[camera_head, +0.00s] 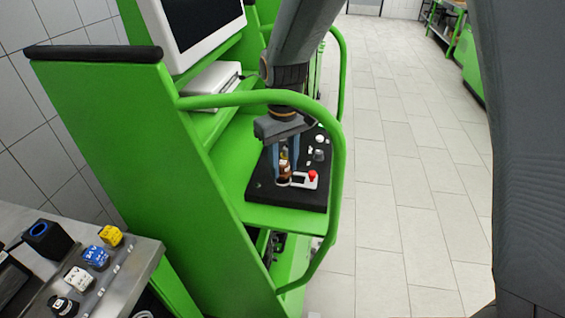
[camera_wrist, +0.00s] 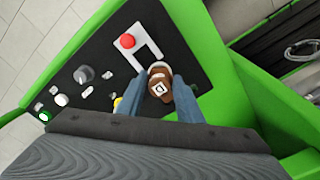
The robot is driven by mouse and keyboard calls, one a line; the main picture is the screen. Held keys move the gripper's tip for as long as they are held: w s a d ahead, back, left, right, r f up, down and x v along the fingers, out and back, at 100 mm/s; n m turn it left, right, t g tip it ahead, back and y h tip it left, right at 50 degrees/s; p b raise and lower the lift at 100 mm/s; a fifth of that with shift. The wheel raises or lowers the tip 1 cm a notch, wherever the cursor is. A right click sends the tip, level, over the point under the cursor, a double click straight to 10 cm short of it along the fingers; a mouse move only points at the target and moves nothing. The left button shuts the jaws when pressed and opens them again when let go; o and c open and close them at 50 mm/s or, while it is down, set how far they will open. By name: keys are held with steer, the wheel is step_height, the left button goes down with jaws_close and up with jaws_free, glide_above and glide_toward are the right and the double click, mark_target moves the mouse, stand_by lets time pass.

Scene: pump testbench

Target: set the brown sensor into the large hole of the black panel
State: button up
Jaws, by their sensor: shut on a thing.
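The brown sensor (camera_wrist: 158,88) is between the two blue fingers of my gripper (camera_wrist: 157,95), which is shut on it, in the wrist view. In the head view the sensor (camera_head: 284,168) hangs upright below my gripper (camera_head: 284,165), low over the black panel (camera_head: 318,190). The panel also shows in the wrist view (camera_wrist: 188,62). The sensor is beside one end of a white bracket-shaped marking. The large hole cannot be made out, and whether the sensor touches the panel or sits in a hole cannot be told.
A red button (camera_wrist: 127,41) and several knobs (camera_wrist: 84,74) stand up from the panel. A green rail (camera_head: 338,150) curves around its shelf. A monitor (camera_head: 200,30) stands behind. At lower left a metal table (camera_head: 120,285) carries several coloured parts.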

steer(key=shift+f+b, duration=0.3)
steer(key=shift+f, duration=0.45)
stand_by(0.6)
steer(key=shift+r+p, duration=0.65)
steer(key=shift+r, duration=0.1)
steer(key=shift+p, duration=0.35)
stand_by(1.3)
steer(key=shift+f+b, duration=0.35)
steer(key=shift+f, duration=0.4)
stand_by(0.5)
steer(key=shift+r, duration=0.15)
steer(key=shift+r+p, duration=0.35)
steer(key=shift+p, duration=0.1)
steer(key=shift+r, duration=0.25)
